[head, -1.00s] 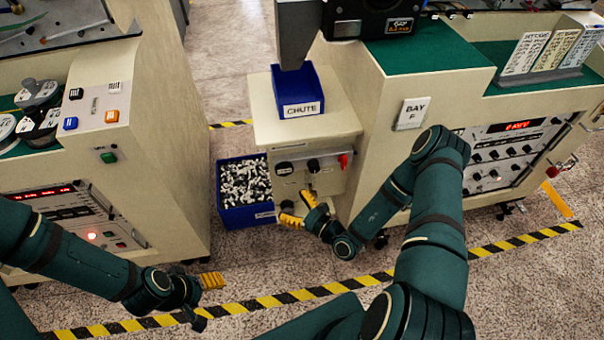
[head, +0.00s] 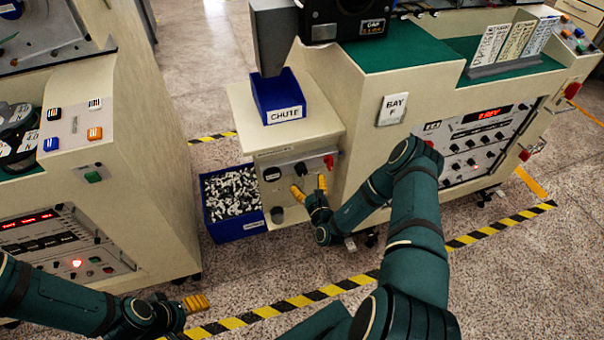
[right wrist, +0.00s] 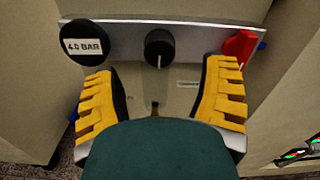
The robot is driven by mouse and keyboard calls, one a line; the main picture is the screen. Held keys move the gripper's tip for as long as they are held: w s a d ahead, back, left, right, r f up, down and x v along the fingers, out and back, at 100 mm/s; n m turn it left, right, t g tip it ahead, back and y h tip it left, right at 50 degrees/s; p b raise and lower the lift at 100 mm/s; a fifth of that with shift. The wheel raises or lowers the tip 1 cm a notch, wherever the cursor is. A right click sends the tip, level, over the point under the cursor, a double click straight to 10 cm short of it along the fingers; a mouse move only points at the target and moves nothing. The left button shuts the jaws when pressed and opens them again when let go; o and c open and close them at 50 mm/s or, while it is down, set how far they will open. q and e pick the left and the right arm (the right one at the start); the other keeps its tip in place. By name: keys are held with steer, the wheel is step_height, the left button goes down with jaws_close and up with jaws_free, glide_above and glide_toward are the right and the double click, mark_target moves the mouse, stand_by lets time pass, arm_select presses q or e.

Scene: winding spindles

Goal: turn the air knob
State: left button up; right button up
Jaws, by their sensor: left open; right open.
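A black round knob (right wrist: 160,48) with a white pointer line sits in the middle of a light panel (head: 288,157) below the chute. Its pointer line points downward in the right wrist view. The knob also shows in the head view (head: 300,168). My right gripper (head: 310,188) is open just in front of the panel and below the knob. In the right wrist view its yellow fingers (right wrist: 160,78) stand apart on either side of the knob's lower side, not touching it. My left gripper (head: 191,304) is low at the bottom of the head view, away from the panel, open and empty.
A black gauge marked 4.0 BAR (right wrist: 88,45) is left of the knob, and a red lever (right wrist: 238,47) is right. A blue chute tray (head: 278,98) sits above. A blue bin of small parts (head: 232,200) stands on the floor at left.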

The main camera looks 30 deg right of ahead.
mark_target(303, 173)
steer(key=b+x, duration=0.1)
steer(key=x, duration=0.5)
steer(key=shift+s, duration=0.1)
steer(key=c, duration=1.2)
